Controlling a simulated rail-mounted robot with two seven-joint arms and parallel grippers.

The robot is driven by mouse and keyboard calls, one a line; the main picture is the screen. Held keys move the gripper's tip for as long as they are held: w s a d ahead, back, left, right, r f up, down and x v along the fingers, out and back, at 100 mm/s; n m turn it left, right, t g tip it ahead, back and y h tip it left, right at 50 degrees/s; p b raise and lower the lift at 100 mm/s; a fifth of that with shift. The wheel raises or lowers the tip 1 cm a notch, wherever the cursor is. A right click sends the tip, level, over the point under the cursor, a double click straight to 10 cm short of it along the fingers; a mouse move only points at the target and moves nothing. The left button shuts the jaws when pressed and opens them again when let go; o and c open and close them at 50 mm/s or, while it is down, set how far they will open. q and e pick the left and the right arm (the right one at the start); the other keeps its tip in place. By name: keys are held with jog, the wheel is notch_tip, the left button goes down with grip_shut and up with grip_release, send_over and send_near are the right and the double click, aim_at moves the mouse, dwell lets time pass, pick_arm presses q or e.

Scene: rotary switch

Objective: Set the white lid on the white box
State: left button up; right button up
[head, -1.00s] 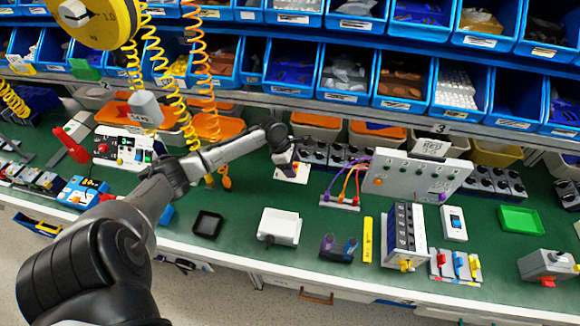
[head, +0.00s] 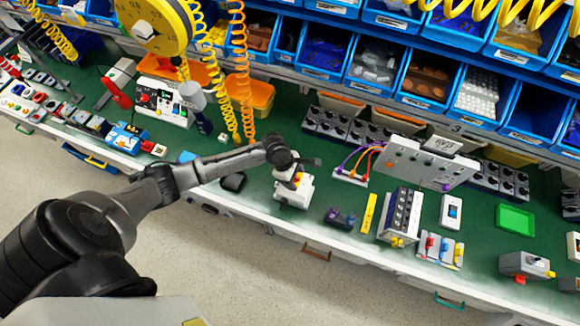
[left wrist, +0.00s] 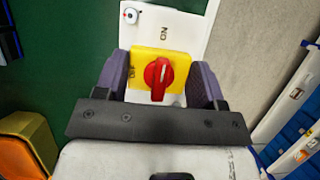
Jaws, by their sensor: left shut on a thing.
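My left gripper (head: 291,175) is shut on the white lid's yellow switch block with its red rotary knob, as the left wrist view (left wrist: 160,82) shows. The white box (head: 293,196) stands near the table's front edge, directly under the gripper in the head view. The lid is over the box, and I cannot tell whether it is fully seated or still slightly above it. The gripper hides much of the lid in the head view. My right gripper is not in view.
A black tray (head: 233,182) lies left of the box. A dark purple clamp-like part (head: 341,218) and a yellow bar (head: 369,213) lie to its right. A grey panel with coloured cables (head: 420,162) stands behind them. Blue bins line the back.

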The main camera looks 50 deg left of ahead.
pick_arm(q)
jog(key=shift+w+a+r, duration=0.1)
jog(key=shift+a, duration=0.15)
jog(key=shift+w, duration=0.1)
jog(key=shift+r+p, duration=0.1)
jog(key=shift+p, duration=0.3)
jog(key=shift+f+b, duration=0.45)
jog(key=shift+f, duration=1.5)
jog(key=shift+f+b, duration=0.45)
jog(key=shift+f, duration=0.7)
